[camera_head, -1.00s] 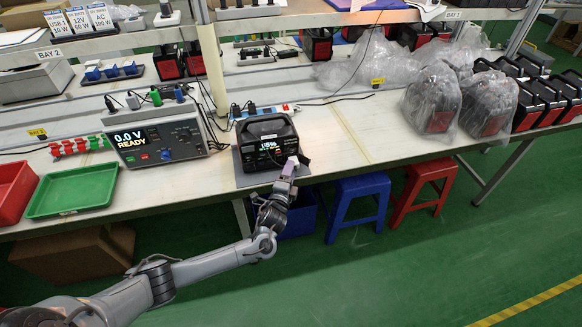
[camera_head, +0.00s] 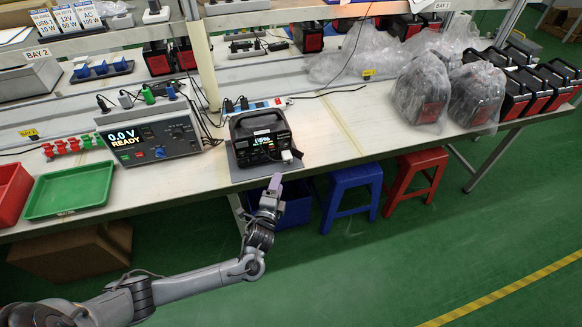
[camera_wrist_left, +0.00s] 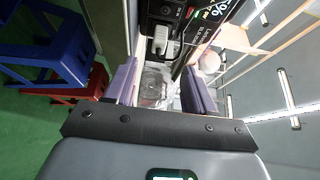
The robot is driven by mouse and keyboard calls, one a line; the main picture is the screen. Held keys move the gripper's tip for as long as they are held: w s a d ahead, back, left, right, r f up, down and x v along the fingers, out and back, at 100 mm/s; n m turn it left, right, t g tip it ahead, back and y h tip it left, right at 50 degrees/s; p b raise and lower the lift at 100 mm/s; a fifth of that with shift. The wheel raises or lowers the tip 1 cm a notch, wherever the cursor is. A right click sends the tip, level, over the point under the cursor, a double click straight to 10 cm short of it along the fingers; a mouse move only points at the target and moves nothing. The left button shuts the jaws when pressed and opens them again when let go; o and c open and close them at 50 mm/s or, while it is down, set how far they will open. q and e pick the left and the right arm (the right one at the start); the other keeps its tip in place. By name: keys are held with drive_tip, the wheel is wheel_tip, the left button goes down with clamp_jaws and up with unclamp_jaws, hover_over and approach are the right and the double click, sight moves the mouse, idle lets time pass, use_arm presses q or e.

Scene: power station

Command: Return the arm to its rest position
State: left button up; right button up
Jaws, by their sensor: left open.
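My left gripper (camera_head: 273,186) is in front of the bench's front edge, just below and in front of the black power station (camera_head: 262,138). It is apart from the power station. In the left wrist view, its two purple fingers (camera_wrist_left: 158,88) are spread with nothing held between them. The power station stands on a grey mat and its display is lit. A white plug (camera_head: 287,155) sits at its front right; it also shows in the left wrist view (camera_wrist_left: 161,44). My right gripper is not in view.
A tester (camera_head: 150,138) reading "0.0 V READY" stands left of the power station. A green tray (camera_head: 69,190) and a red bin (camera_head: 12,190) lie further left. Blue (camera_head: 355,178) and red (camera_head: 420,160) stools stand under the bench. Open green floor lies in front.

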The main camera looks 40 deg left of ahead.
use_arm(q)
drive_tip(key=s+d+f+n+g+h, duration=0.25)
drive_tip(key=s+d+f, duration=0.25)
drive_tip(key=s, duration=0.3)
drive_tip(key=s+d+f+n+g+h, duration=0.1)
drive_tip(key=s+d+f+g, duration=0.3)
drive_tip(key=s, duration=0.3)
drive_tip(key=s+d+r+n+g+h+p, duration=0.1)
drive_tip(key=s+d+r+n+g+h, duration=0.15)
drive_tip(key=s+d+r+n, duration=0.35)
drive_tip(key=s+d+r+n+g+h, duration=0.15)
drive_tip(key=s+r+g, duration=0.25)
drive_tip(key=s, duration=0.4)
wheel_tip(320, 180, up, 38)
drive_tip(key=p, duration=3.8)
drive_tip(key=shift+d, duration=0.35)
drive_tip(key=shift+f, duration=0.1)
